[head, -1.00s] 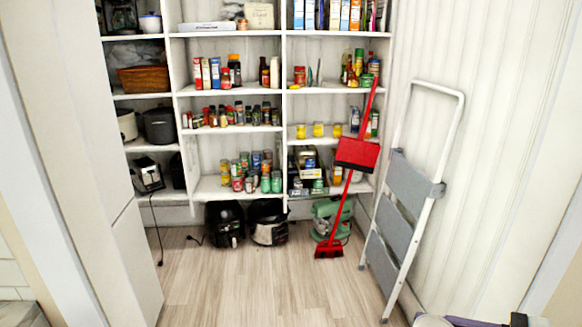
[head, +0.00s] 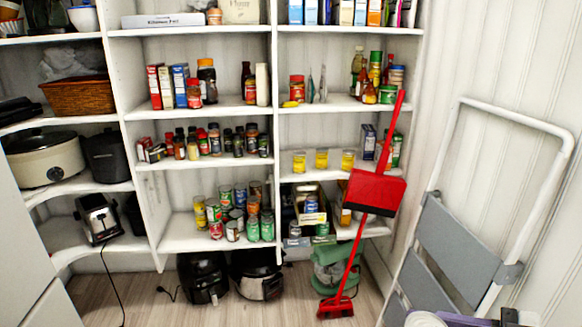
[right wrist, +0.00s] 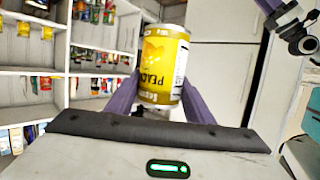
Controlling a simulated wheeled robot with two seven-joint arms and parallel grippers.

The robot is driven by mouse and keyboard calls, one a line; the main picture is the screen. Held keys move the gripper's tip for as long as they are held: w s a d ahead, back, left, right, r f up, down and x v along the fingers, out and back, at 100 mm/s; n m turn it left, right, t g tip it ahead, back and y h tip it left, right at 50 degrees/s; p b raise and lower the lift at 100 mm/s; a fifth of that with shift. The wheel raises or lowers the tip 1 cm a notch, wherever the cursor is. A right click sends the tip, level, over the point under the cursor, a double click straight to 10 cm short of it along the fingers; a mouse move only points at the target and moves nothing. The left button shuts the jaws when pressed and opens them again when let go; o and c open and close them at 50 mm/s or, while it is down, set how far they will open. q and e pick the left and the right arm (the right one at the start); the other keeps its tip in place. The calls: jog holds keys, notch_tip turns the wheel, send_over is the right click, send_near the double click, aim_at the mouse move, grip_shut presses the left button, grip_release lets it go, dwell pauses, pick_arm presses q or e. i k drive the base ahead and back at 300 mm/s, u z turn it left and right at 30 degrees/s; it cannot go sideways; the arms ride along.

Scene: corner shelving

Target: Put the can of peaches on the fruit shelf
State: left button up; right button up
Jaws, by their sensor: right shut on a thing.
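The can of peaches (right wrist: 163,65) is yellow with a "PEACH" label. In the right wrist view it stands about upright between the purple fingers of my right gripper (right wrist: 160,98), which is shut on it. The can is not visible in the head view. Several similar yellow cans (head: 321,159) stand in a row on a shelf (head: 310,172) in the right section of the white shelving. In the right wrist view, yellow cans (right wrist: 45,83) also show on the shelving at left. My left gripper is not seen clearly in either view.
A red broom and dustpan (head: 375,192) lean in front of the shelving's right side, near the yellow cans. A grey and white step ladder (head: 458,240) leans on the right wall. Mixed cans (head: 252,228) fill a lower middle shelf. Appliances (head: 257,275) stand on the floor below.

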aim_at(334, 162)
jog(key=i, duration=3.25)
jog(key=u, duration=0.25)
